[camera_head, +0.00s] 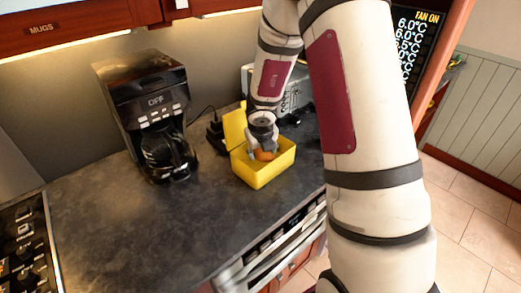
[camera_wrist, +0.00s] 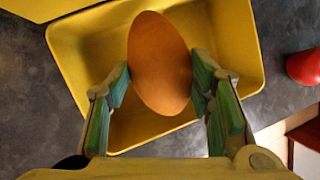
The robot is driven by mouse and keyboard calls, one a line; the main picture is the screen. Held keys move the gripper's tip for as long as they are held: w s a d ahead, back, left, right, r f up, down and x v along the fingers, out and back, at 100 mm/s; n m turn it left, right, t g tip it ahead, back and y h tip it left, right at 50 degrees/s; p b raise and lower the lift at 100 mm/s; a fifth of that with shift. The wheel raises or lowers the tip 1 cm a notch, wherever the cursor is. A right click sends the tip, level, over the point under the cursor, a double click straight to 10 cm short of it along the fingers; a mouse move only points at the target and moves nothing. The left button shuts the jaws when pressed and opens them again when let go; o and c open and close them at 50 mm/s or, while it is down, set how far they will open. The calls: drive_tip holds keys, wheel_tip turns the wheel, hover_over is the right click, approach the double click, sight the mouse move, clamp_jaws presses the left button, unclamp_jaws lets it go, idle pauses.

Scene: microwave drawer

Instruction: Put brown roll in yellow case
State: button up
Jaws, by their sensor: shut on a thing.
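The yellow case (camera_head: 262,175) stands on the dark counter with its lid raised at the back left. Its inside also shows in the wrist view (camera_wrist: 80,58). The brown roll (camera_wrist: 160,62) is oval and orange-brown. It shows low in the case opening in the head view (camera_head: 264,155). My gripper (camera_wrist: 161,80) points down over the case, shut on the roll with one finger on each side. The roll is within the case's outline; I cannot tell whether it touches the floor of the case.
A black coffee maker (camera_head: 145,110) stands to the left of the case. A silver appliance (camera_head: 296,92) stands behind it. A red object (camera_wrist: 304,67) lies beside the case in the wrist view. The counter (camera_head: 130,225) is clear at the front left.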

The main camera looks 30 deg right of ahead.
drive_tip(key=shift+f, duration=0.2)
drive_tip(key=o, duration=1.3)
drive_tip(key=shift+c, duration=0.2)
